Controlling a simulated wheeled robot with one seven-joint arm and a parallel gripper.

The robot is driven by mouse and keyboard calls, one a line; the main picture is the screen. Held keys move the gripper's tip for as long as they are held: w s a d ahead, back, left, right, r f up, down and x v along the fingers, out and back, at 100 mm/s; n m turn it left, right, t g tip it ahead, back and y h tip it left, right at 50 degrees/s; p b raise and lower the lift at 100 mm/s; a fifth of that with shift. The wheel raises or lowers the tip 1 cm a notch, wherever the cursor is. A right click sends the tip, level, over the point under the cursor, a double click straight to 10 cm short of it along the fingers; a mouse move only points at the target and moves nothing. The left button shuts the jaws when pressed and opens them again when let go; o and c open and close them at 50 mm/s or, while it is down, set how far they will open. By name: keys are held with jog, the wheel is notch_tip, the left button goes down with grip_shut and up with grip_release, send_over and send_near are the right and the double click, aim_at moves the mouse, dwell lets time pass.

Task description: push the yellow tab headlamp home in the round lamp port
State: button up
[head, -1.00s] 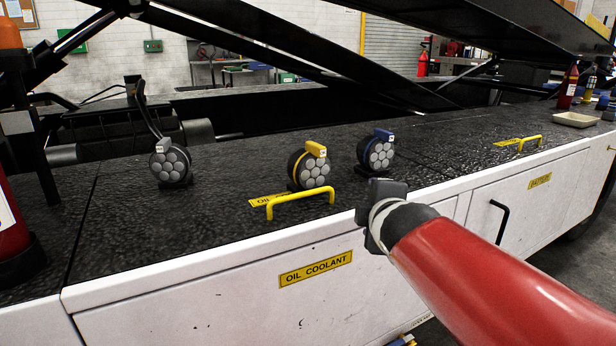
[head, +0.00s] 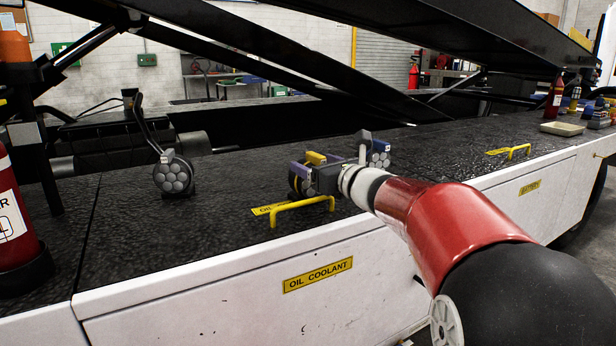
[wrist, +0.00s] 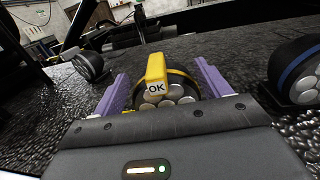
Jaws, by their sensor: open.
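The yellow tab headlamp (wrist: 178,90) stands on the black deck, a round cluster of lenses with a yellow tab on top marked OK. In the head view the same headlamp (head: 315,158) is partly hidden by my gripper (head: 314,167). In the wrist view my gripper (wrist: 161,74) is open, with one purple finger on each side of the headlamp. A narrow gap seems to show on each side; whether a finger touches is unclear. I cannot make out the round lamp port in either view.
A blue tab lamp (head: 380,156) stands close on the right, partly behind my wrist. A grey tab lamp (head: 173,176) with a cable behind it stands to the left. A yellow handle (head: 302,207) rises from the deck in front. Deck between grey and yellow lamps is clear.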

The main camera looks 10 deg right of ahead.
aim_at(309, 160)
jog(key=x, duration=0.3)
jog(key=shift+w+a+r, duration=0.1)
jog(key=shift+w+r, duration=0.05)
jog(key=shift+c, duration=0.4)
